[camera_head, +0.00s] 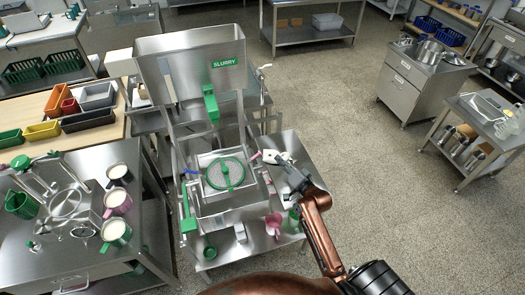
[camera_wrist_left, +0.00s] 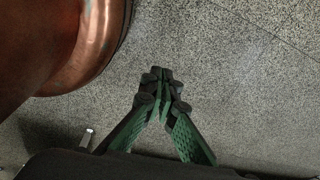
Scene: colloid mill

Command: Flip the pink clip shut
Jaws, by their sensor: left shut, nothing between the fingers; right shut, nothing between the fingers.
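The pink clip (camera_head: 256,155) is a small part at the right edge of the steel mill housing, beside the round green-rimmed screen (camera_head: 226,173). It is too small to tell how far it is tilted. My right gripper (camera_head: 280,163) is shut and empty, just right of the clip and apart from it, over the right side of the mill's bench. My left gripper (camera_wrist_left: 162,78) is shut and empty over bare floor in the left wrist view. It does not show in the head view.
A blue clip (camera_head: 194,172) sits on the housing's left side. The slurry hopper (camera_head: 190,68) rises behind. A pink mug (camera_head: 273,223) and a green cup (camera_head: 210,252) stand on the bench in front. Cups of white liquid (camera_head: 117,200) stand on the left table.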

